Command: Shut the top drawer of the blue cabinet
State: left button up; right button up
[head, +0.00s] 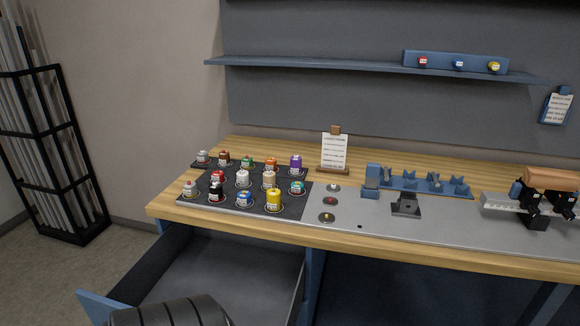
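The top drawer (240,270) of the blue cabinet (314,265) is pulled open below the left part of the bench. Its grey inside looks empty where it shows. The left end of its blue front panel (95,307) shows at the bottom left; the rest of the front is hidden behind a dark ribbed shape or cut off by the picture's lower edge. Neither of my grippers can be made out in the head view.
The wooden bench top (160,208) overhangs the drawer. A dark mat (253,207) on it holds several small jars. A black rack (75,165) of long rods stands on the floor at the left. Floor (110,245) shows between rack and drawer.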

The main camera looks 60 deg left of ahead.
aim_at(256, 282)
jog(key=u, duration=2.9)
